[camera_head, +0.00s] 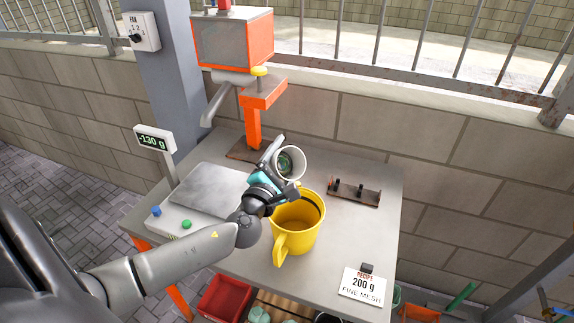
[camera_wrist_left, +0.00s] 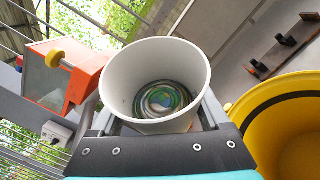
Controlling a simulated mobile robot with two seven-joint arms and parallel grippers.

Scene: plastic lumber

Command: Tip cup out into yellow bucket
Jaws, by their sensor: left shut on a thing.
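A white cup (camera_head: 290,163) is held in my left gripper (camera_head: 274,168), which is shut on it. In the left wrist view the cup (camera_wrist_left: 155,80) shows its open mouth, with swirled green, blue and white material at its bottom. In the head view the cup is tilted, its mouth facing the camera, just above and behind the yellow bucket (camera_head: 297,237). The bucket stands on the table and its visible inside looks empty. Part of the bucket's rim also shows in the left wrist view (camera_wrist_left: 275,110), right of the cup. My right gripper is not in view.
A scale (camera_head: 205,190) with a display reading -130 g stands left on the grey table (camera_head: 350,235). An orange and grey machine (camera_head: 235,45) stands behind. A small rack (camera_head: 354,192) and a recipe card reading 200 g fine mesh (camera_head: 362,287) are to the right.

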